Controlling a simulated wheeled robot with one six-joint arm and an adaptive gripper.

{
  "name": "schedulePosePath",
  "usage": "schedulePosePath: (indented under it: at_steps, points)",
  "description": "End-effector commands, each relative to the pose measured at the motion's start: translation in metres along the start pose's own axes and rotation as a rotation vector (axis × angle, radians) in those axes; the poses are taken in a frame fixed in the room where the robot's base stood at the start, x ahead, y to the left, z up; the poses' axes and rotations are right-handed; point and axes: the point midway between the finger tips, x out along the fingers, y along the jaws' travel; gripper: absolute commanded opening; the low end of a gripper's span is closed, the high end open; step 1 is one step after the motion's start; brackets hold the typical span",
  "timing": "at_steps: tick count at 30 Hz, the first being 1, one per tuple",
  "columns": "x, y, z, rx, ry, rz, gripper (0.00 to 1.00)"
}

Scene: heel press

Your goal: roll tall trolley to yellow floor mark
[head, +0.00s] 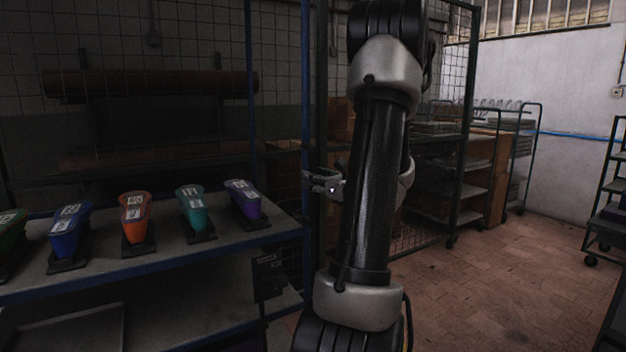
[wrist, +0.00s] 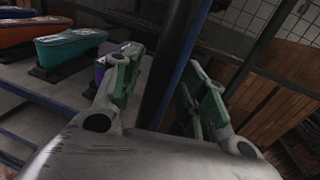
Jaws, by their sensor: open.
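A tall dark-framed trolley (head: 466,185) with several shelves and casters stands behind the arm, right of centre in the head view. A second trolley (head: 518,150) stands beyond it, and part of another (head: 612,205) shows at the right edge. I cannot tell which is the task's trolley. No yellow floor mark shows. My gripper (head: 325,185) is beside the shelf's front posts, partly hidden by my arm. In the wrist view its fingers (wrist: 163,65) are open and empty. A dark blue post (wrist: 172,75) shows between them, apparently beyond the fingers.
A blue-edged shelf (head: 150,262) at left holds several coloured shoe-shaped pieces, including an orange one (head: 135,214) and a purple one (head: 243,200). A wire mesh panel (head: 415,235) stands behind my arm. Tiled floor (head: 500,285) is clear at right.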

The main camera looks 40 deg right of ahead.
Motion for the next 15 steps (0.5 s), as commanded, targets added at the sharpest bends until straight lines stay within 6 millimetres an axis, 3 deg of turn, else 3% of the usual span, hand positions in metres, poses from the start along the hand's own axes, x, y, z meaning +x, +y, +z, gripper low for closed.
schedulePosePath:
  at_steps: [4,11,12,15]
  points:
    - [0.0105,0.0002,-0.0002,-0.001,0.001,0.0,0.42]
    - [0.0119,0.0002,-0.0002,-0.001,0.001,0.0,0.42]
    - [0.0118,0.0002,-0.0002,-0.001,0.001,0.0,0.41]
    - [0.0117,0.0002,-0.0002,-0.001,0.001,0.0,0.22]
